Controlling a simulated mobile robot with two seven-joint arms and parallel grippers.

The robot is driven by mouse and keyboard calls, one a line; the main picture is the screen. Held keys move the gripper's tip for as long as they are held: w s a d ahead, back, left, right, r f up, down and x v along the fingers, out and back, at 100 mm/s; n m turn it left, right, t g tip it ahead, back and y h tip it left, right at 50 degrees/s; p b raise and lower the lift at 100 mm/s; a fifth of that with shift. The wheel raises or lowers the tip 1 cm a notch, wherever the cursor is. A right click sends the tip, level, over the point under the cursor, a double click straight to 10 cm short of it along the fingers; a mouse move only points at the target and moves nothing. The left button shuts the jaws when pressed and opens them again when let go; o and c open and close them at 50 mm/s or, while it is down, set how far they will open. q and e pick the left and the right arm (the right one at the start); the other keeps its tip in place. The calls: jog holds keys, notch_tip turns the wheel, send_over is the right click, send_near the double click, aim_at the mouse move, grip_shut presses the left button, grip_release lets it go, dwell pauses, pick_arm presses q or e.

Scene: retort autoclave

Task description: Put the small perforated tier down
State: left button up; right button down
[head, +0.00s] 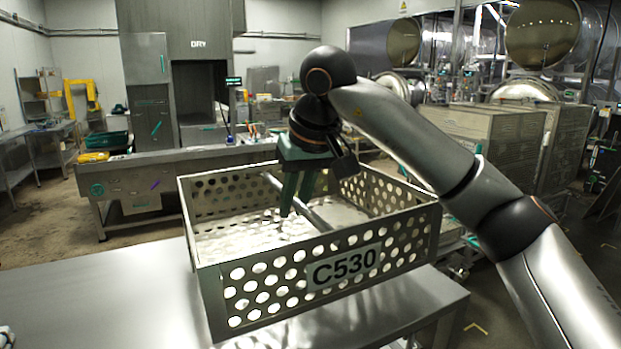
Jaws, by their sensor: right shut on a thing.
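The small perforated tier (222,300) is an open metal box with round holes in its walls and a label reading C530 on its front. A round bar (300,203) crosses its inside. My right gripper (293,206), with green fingers, reaches down into the tier from above and is shut on this bar. The tier is over the right part of the steel table (90,300), close to its right edge. I cannot tell whether its bottom touches the table.
The left part of the steel table is bare. Behind the tier runs a long steel conveyor bench (150,180) with a dark DRY cabinet (150,75). Perforated metal crates (490,130) stand at the back right. A green bin (103,143) sits at the left.

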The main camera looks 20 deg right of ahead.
aim_at(284, 241)
jog(key=shift+a+f, duration=0.2)
jog(key=shift+a, duration=0.2)
jog(key=shift+s+a+f, duration=0.1)
jog(key=shift+a+f, duration=0.05)
jog(key=shift+f, duration=0.85)
jog(key=shift+s+a+f, duration=0.1)
jog(key=shift+a+f, duration=0.05)
jog(key=shift+f, duration=0.8)
jog(key=c, duration=1.3)
grip_release()
jog(key=shift+f, duration=0.15)
jog(key=o, duration=0.5)
jog(key=v, duration=1.2)
